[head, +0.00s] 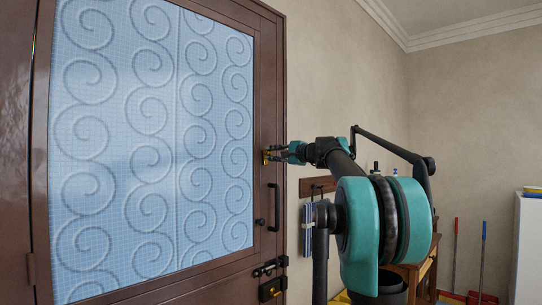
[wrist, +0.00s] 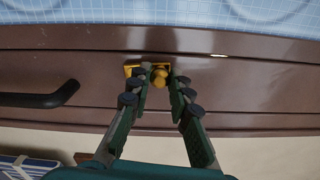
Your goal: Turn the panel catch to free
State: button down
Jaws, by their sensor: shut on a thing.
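The panel catch (head: 265,157) is a small brass-yellow fitting on the brown stile of the door, beside the blue panel's right edge. In the wrist view the catch (wrist: 161,78) shows a rounded yellow knob on a yellow plate. My gripper (head: 273,153) reaches it from the right. In the wrist view the two fingers of my gripper (wrist: 158,70) stand on either side of the knob, closed on it. The fingertips hide part of the plate, and I cannot tell the catch's exact angle.
The brown door (head: 160,285) carries a blue panel (head: 150,150) with raised scrolls. A black pull handle (head: 274,207) and black bolts (head: 269,268) sit below the catch. A wall rack (head: 318,186), a wooden table (head: 425,270) and brooms (head: 483,245) stand to the right.

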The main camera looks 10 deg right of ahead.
jog(key=shift+w+d+m, duration=0.1)
jog(key=shift+d+m, duration=0.05)
jog(key=shift+m, duration=0.35)
jog(key=c, duration=1.4)
grip_release()
jog(key=shift+o, duration=0.2)
jog(key=v, duration=1.2)
